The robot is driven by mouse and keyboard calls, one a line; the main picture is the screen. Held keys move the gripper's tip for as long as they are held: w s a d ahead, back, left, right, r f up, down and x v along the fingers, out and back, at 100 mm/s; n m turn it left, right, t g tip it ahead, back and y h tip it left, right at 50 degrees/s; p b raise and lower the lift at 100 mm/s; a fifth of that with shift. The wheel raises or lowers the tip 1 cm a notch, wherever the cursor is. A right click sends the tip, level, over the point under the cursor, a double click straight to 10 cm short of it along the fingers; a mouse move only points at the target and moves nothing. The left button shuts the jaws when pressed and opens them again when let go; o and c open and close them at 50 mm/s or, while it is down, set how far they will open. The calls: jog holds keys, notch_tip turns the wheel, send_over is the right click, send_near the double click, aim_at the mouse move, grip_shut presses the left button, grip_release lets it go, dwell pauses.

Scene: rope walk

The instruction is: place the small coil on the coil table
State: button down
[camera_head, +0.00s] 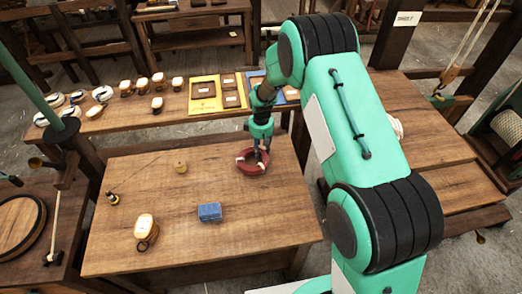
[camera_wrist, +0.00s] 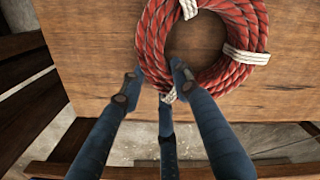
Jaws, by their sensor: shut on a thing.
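A small red rope coil with white ties (camera_head: 250,170) is at the far right part of the front wooden table (camera_head: 180,235). It also shows large in the wrist view (camera_wrist: 250,18), over bare wood near an edge. My gripper (camera_head: 259,151) comes down from above and is shut on the coil's near rim; in the wrist view its dark blue fingers (camera_wrist: 157,78) straddle the rope. I cannot tell whether the coil rests on the wood or hangs just above it. Which table is the coil table is not clear from the pictures.
A blue block (camera_head: 210,212), a wooden pulley block (camera_head: 144,228), a small tan piece (camera_head: 180,168) and a dark-tipped cord (camera_head: 112,198) lie on the front table. A back bench (camera_head: 130,125) holds several blocks and a yellow tray (camera_head: 205,95). A right table (camera_head: 425,125) bears a pale coil, partly hidden by my arm.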

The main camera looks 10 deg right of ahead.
jog(key=c, duration=1.3)
grip_release()
jog(key=shift+f, duration=0.1)
notch_tip(320, 180, up, 12)
jog(key=shift+r+p, duration=0.1)
jog(key=shift+p, duration=1.15)
jog(key=shift+r, duration=0.1)
